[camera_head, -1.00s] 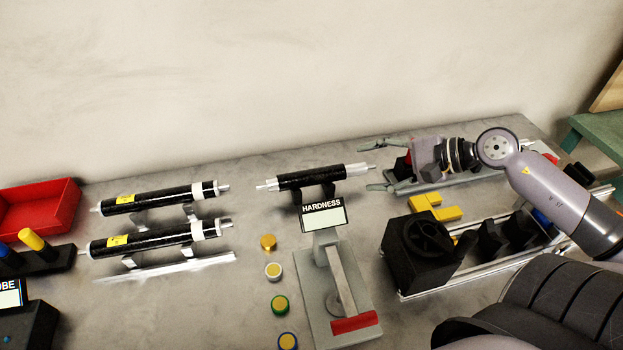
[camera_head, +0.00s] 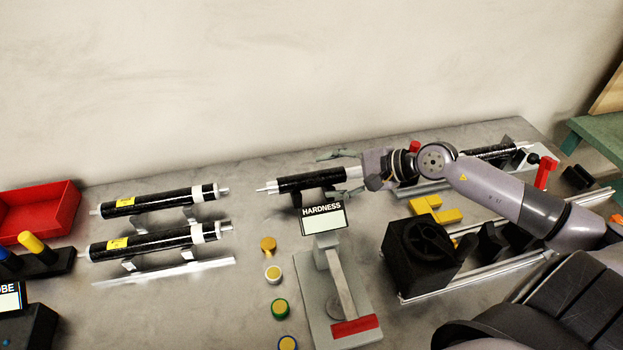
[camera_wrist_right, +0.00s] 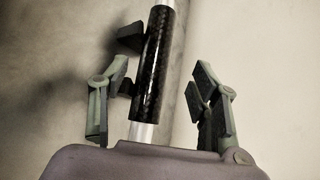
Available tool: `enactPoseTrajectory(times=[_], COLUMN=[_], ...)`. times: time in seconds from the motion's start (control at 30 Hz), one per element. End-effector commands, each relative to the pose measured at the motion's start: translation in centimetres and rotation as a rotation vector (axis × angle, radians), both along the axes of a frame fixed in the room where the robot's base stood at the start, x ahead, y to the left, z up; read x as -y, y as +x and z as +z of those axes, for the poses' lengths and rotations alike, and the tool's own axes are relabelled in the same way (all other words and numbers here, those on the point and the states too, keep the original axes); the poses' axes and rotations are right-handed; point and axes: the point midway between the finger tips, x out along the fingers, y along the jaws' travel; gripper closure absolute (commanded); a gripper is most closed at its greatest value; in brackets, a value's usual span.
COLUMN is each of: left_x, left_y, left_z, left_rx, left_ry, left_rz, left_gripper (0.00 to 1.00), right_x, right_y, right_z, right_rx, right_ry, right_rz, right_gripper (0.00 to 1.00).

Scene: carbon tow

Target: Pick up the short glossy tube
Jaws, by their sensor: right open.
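The short glossy tube (camera_head: 310,180) is black with a silver rod out of each end. It rests on a dark two-post stand behind the HARDNESS tester (camera_head: 323,217). My right gripper (camera_head: 326,176) reaches over its right end from the right. In the right wrist view the tube (camera_wrist_right: 155,65) runs between the two spread fingers (camera_wrist_right: 160,72), with a gap on each side. The gripper is open and holds nothing. My left gripper is not in view.
Two longer black tubes with yellow labels (camera_head: 160,198) (camera_head: 150,242) lie on stands at left. A red bin (camera_head: 40,212) stands far left. Several coloured caps (camera_head: 273,273) line the tester's left. A black block (camera_head: 418,255) and yellow pieces (camera_head: 435,210) lie right. Another black tube (camera_head: 490,152) lies behind my arm.

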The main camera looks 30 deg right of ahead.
Motion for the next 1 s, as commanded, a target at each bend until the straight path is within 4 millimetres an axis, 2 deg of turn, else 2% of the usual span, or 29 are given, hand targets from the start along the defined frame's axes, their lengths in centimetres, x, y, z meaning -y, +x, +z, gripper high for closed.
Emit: enactPoseTrajectory(times=[0.13,0.43,0.77,1.0], left_x=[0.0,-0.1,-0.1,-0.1], left_y=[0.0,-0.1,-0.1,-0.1], left_z=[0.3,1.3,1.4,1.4], left_rx=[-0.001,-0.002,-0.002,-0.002], left_ry=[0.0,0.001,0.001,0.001], left_rz=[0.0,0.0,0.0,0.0], left_gripper=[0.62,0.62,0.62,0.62], right_x=[-0.2,-1.9,-2.2,-2.2], right_y=[0.6,3.1,3.4,3.4], right_z=[-0.5,-3.0,-3.5,-3.5], right_rx=[0.001,0.001,-0.001,-0.001], right_ry=[0.002,0.003,0.0,0.0], right_rz=[-0.002,-0.001,0.001,0.001], right_gripper=[0.43,0.43,0.43,0.59])
